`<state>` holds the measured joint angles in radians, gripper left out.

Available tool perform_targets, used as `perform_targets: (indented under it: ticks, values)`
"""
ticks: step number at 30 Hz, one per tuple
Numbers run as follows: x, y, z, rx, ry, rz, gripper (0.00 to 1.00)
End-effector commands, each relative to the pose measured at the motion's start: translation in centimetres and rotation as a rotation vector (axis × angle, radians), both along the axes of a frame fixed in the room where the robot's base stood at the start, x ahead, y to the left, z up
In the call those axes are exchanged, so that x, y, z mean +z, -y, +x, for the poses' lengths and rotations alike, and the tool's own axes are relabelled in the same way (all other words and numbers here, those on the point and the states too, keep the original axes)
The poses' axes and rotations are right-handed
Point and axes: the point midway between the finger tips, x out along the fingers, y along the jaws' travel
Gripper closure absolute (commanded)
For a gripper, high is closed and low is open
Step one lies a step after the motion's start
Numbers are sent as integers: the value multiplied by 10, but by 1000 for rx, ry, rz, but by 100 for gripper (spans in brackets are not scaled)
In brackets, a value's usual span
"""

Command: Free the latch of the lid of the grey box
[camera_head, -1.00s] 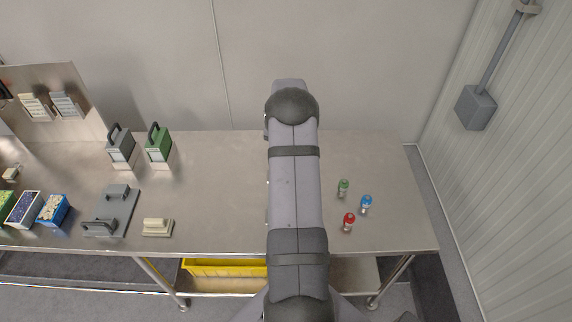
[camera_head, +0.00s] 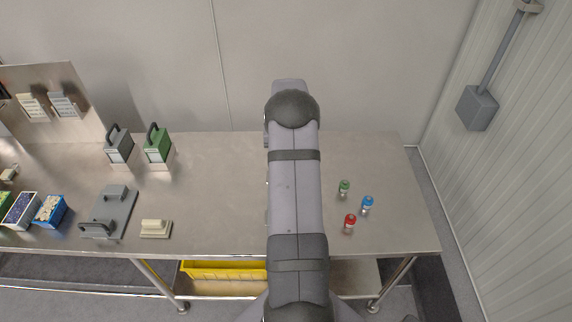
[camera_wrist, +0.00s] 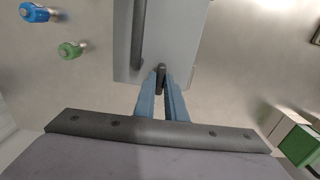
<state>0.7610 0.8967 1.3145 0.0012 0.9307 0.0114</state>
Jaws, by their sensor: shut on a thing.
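The grey box (camera_wrist: 190,32) is in the wrist view at the top middle, seen from above. A dark bar-shaped handle (camera_wrist: 138,35) runs along its lid. The small dark latch (camera_wrist: 161,74) is at the box's near edge. My gripper (camera_wrist: 161,84) has its two blue fingers closed on the latch from both sides. The fingertips hide part of it, and I cannot tell whether it is freed. In the head view my arm hides the grey box and my gripper.
Green (camera_head: 344,187), blue (camera_head: 367,204) and red (camera_head: 350,222) capped vials stand right of my arm. A green box with a handle (camera_head: 157,143) and a grey one (camera_head: 118,145) stand back left. A grey plate with handles (camera_head: 125,203) lies front left. Table between is clear.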

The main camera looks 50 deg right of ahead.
Motion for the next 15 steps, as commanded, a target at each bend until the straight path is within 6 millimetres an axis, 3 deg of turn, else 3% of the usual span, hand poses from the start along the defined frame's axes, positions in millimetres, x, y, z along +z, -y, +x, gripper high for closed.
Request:
perform_targets:
  ticks: [9,10,12,15]
  values:
    - [1,1,1,3,1,-3,100]
    - [1,1,1,3,2,-4,85]
    - [1,1,1,2,1,-3,70]
    - [1,1,0,2,1,-2,70]
